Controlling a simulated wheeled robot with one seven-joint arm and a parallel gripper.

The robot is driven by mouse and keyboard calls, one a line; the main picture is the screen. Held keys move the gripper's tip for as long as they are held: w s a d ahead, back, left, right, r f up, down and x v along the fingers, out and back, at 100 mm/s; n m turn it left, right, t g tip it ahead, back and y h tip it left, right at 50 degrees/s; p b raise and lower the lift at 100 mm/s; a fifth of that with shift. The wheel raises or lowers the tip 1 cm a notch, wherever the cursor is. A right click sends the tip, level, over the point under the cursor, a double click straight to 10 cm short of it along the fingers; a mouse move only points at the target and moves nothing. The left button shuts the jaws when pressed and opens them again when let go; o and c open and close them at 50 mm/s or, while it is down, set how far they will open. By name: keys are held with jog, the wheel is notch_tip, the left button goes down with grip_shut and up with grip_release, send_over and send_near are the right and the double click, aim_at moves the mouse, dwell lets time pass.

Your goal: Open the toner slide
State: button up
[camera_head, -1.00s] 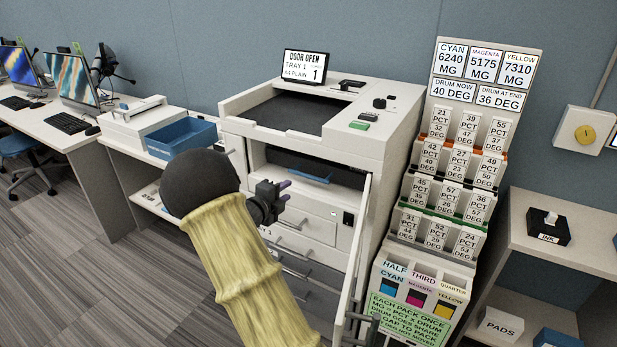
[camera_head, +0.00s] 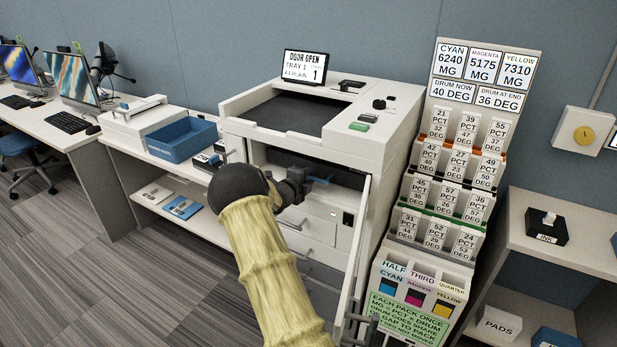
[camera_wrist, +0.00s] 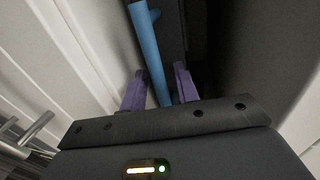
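The printer (camera_head: 395,125) stands with its front door (camera_head: 352,265) swung open, and its display (camera_head: 305,66) reads DOOR OPEN. A blue handle bar (camera_head: 321,180) shows in the dark front opening, at what looks like the toner slide. My gripper (camera_head: 306,181) is at this opening, beside the bar in the head view. In the wrist view, the purple fingers (camera_wrist: 160,88) are apart, with the blue bar (camera_wrist: 150,45) running between them. The slide's body is mostly hidden in shadow and behind my gripper.
The open door stands close to the right of my arm. Drawers with bar handles (camera_head: 305,232) lie below the opening. A blue bin (camera_head: 182,141) sits on the left counter. A rack of labelled packs (camera_head: 450,165) stands right of the printer.

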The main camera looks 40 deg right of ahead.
grip_shut()
jog(key=shift+a, duration=0.15)
